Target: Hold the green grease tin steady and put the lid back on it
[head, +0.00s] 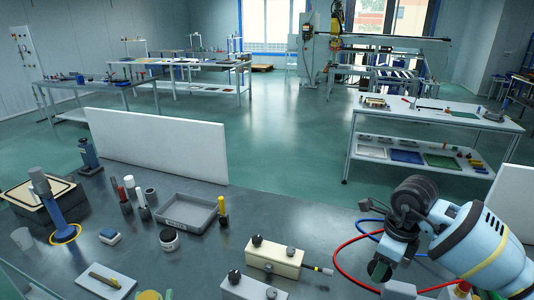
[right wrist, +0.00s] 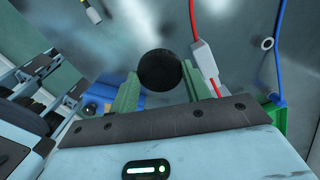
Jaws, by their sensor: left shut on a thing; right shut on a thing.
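In the right wrist view my right gripper (right wrist: 160,88) has its two green fingers on either side of a dark, round, disc-like thing, which looks like the lid (right wrist: 159,68). It is shut on this lid. I cannot make out my left gripper in either view.
A grey tray (head: 186,212), a small round jar (head: 169,240) and a blue post (head: 50,205) stand to the left. Red (head: 345,268) and blue (head: 368,224) cables loop near my right arm. Bare bench shows between the tray and cables.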

